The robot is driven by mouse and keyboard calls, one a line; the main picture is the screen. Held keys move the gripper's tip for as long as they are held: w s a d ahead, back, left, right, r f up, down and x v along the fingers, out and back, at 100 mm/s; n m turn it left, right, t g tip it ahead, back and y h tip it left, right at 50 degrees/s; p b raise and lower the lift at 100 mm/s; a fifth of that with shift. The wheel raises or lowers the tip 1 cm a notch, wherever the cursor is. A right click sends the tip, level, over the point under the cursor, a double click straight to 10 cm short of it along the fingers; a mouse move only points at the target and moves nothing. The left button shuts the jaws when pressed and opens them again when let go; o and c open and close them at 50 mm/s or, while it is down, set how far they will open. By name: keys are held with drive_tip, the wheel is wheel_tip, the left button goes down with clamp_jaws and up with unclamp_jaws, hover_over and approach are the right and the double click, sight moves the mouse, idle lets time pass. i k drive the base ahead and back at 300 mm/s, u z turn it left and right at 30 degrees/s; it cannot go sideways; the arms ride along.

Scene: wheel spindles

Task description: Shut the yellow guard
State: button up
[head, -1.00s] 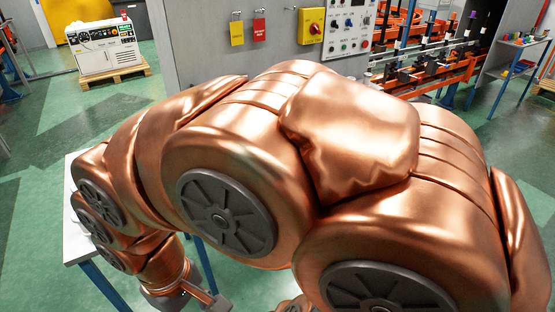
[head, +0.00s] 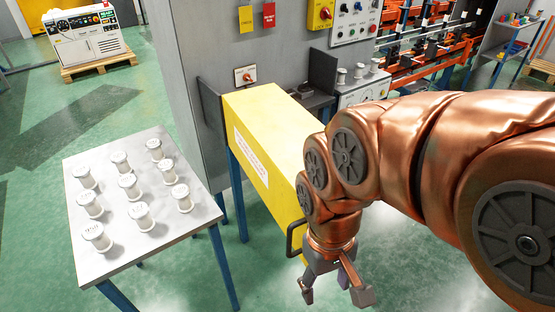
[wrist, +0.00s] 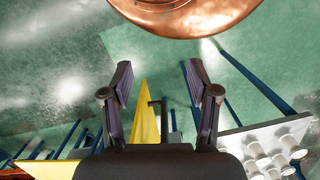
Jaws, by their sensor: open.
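The yellow guard (head: 262,150) is a long yellow box-like cover with a white label on its side. It sticks out from the grey cabinet toward me, and part of it is hidden behind my arm. A dark bar handle (head: 291,238) is on its near end. My gripper (head: 335,292) points down, open and empty, just right of and below the handle, apparently apart from it. In the wrist view, the open fingers (wrist: 160,78) frame a dark handle (wrist: 163,112) beside a yellow edge (wrist: 147,112).
A white table (head: 82,235) with several white spools stands left of the guard. The grey cabinet (head: 200,50) carries a yellow tag, a red tag and a control panel (head: 354,20). A small bench with metal parts is behind the guard.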

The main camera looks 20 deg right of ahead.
sight(268, 130)
drive_tip(key=z, duration=1.65)
drive_tip(key=k, duration=1.3)
drive_tip(key=u, duration=2)
drive_tip(key=i, duration=0.5)
drive_tip(key=u, duration=0.05)
